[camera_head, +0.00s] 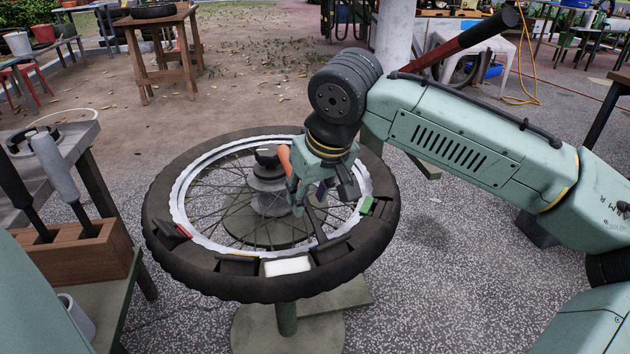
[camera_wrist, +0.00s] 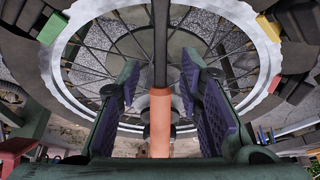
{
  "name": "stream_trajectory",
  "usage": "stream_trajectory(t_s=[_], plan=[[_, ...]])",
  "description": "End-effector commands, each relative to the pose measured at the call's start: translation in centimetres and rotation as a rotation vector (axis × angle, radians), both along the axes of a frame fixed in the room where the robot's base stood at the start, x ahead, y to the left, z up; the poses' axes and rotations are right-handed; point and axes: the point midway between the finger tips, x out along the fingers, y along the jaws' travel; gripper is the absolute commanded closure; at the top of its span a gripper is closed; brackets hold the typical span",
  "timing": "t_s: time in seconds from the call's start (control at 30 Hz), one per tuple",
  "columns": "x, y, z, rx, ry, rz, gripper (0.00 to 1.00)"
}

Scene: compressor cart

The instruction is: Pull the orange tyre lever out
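The orange tyre lever has an orange handle (camera_head: 285,158) and a dark shaft. In the wrist view the handle (camera_wrist: 160,125) lies between my fingers, with the shaft running up the picture across the rim. My gripper (camera_head: 322,195) is over the wheel, its fingers pointing down beside the lever. In the wrist view my gripper (camera_wrist: 162,100) is open, with a gap on each side of the lever. The black tyre (camera_head: 205,278) lies flat with its silver spoked rim (camera_head: 185,190) inside. My gripper partly hides the lever in the head view.
Red (camera_head: 183,230), white (camera_head: 287,266) and green (camera_head: 367,205) pieces and dark blocks sit around the tyre. The wheel rests on a stand (camera_head: 287,318). The speckled floor at right is mostly clear.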

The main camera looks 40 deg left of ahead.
Motion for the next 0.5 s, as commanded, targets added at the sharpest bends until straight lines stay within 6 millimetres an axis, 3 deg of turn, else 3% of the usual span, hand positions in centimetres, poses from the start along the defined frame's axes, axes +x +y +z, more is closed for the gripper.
stream_trajectory(t_s=[0.2,0.5], plan=[[0.3,0.9,-2.5,0.0,0.0,0.001,0.67],[0.5,1.2,-3.1,0.001,0.0,0.002,0.67]])
